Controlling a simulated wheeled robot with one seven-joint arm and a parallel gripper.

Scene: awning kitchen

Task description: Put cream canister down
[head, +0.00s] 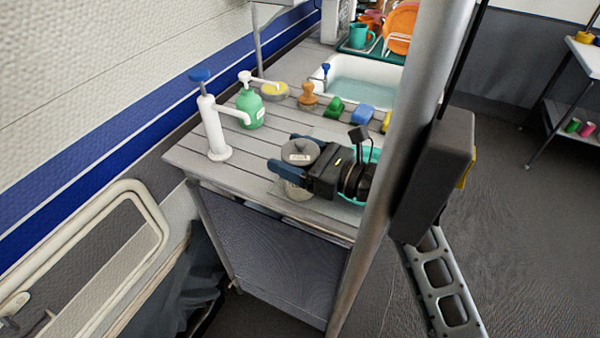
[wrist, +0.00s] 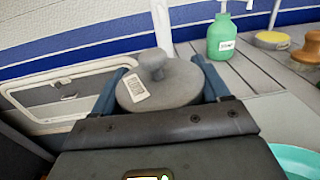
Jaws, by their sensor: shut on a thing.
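The cream canister (head: 301,155) has a grey lid with a round knob and a small white label. It is at the near end of the slatted wooden counter (head: 240,168). In the wrist view its lid (wrist: 180,84) fills the space between the fingers. My gripper (head: 290,156) is shut on the canister, with one blue finger on each side. The canister looks upright. Its lower body is partly hidden behind my gripper, and I cannot tell whether its base touches the counter.
A white pump dispenser (head: 212,130) and a green pump bottle (head: 250,106) stand left of the canister. A turquoise bowl (head: 371,155) is beside my wrist. Brushes, sponges and a sink (head: 365,92) lie farther back. A grey pole (head: 412,130) stands at right.

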